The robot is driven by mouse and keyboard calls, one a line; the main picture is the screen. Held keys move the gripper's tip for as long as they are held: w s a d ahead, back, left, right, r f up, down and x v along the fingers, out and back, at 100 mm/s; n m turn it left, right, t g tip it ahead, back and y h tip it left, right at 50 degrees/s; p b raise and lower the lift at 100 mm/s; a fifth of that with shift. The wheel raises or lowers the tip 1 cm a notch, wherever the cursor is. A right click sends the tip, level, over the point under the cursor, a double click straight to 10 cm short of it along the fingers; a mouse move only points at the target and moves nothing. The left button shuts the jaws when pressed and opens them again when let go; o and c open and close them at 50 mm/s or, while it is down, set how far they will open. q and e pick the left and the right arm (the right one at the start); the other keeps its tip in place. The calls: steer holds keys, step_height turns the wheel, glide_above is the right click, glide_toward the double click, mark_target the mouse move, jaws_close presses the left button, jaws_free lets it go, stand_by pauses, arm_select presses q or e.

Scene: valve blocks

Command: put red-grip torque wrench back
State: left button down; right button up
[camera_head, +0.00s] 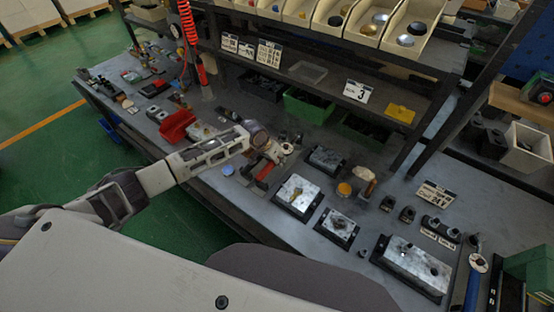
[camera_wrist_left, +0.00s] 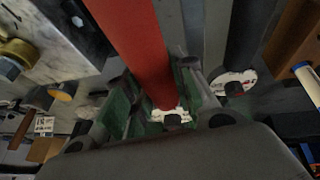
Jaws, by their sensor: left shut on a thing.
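The red-grip torque wrench shows as a thick red handle (camera_wrist_left: 135,45) across the wrist view, with a white-marked end low down. My left gripper (camera_wrist_left: 160,108) is shut on this handle, its green-lined fingers on either side. In the head view, the left gripper (camera_head: 272,153) is over the middle of the bench, and a red part of the wrench (camera_head: 265,171) shows just below it. I cannot tell whether the wrench touches the bench. The rest of it is hidden or out of frame. My right gripper is not in view.
A dark handle with a round pale end (camera_wrist_left: 238,75) lies beside the red one. Metal valve blocks (camera_head: 297,193) (camera_head: 412,263) stand to the right on the grey bench. A blue-handled tool (camera_head: 473,288) lies far right. A red bin (camera_head: 177,126) sits left; shelves rise behind.

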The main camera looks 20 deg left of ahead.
arm_select(q)
steer(key=shift+r+p, duration=0.1)
steer(key=shift+p, duration=0.35)
stand_by(0.3)
steer(key=shift+f+b, duration=0.8)
steer(key=shift+f, duration=1.2)
stand_by(0.8)
steer(key=c, duration=1.1)
jaws_free()
steer(key=shift+f, duration=0.1)
steer(key=shift+v, duration=5.45)
steer(key=shift+s+a+r, duration=0.2)
steer(key=shift+s+r, duration=0.05)
steer(key=shift+r, duration=0.3)
steer(key=shift+d, duration=0.1)
